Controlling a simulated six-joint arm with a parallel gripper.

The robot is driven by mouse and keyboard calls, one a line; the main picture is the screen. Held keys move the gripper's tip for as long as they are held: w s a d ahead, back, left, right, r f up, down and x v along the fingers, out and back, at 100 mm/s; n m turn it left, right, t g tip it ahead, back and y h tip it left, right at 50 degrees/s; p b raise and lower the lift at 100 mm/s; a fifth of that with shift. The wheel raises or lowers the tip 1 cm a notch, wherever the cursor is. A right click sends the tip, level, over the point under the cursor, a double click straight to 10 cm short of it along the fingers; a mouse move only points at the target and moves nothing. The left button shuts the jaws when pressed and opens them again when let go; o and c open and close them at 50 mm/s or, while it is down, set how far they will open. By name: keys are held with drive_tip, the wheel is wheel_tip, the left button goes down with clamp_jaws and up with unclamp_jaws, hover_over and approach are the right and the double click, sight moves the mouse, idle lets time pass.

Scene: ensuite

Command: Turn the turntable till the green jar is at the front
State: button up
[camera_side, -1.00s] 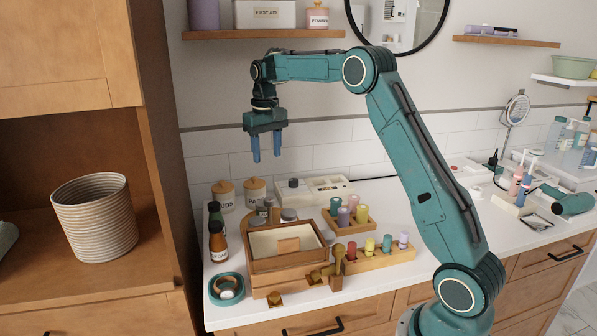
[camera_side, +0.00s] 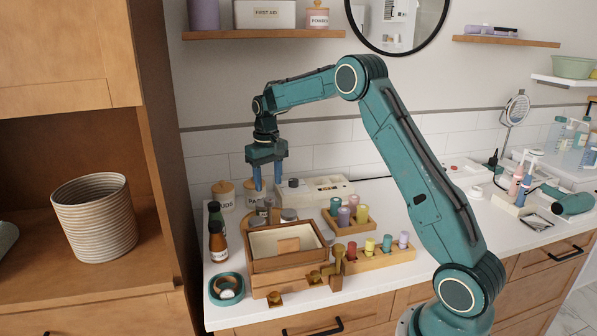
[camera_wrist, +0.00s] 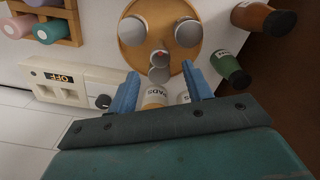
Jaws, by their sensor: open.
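The round wooden turntable (camera_wrist: 160,20) shows at the top of the wrist view. Several grey-lidded jars stand on it, including one at its left (camera_wrist: 132,30) and one at its right (camera_wrist: 188,33). A small red dot (camera_wrist: 159,55) shows among the lids near its rim. In the side view the turntable (camera_side: 250,223) is largely hidden behind a wooden box. I cannot make out a green jar on it; mostly lids show. My gripper (camera_side: 267,187) is open, fingers down, above the back of the turntable area. The fingers also show in the wrist view (camera_wrist: 161,72), empty.
Two wooden-lidded jars (camera_side: 223,195) stand behind. A dark green bottle (camera_wrist: 232,70) and a brown bottle (camera_side: 217,243) stand beside the turntable. The open wooden box (camera_side: 287,262) blocks the front. A white device (camera_wrist: 75,82) reading OFF stands nearby.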

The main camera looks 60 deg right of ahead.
sight(269, 199)
drive_tip(key=shift+f, duration=2.7)
drive_tip(key=shift+c, duration=0.4)
clamp_jaws()
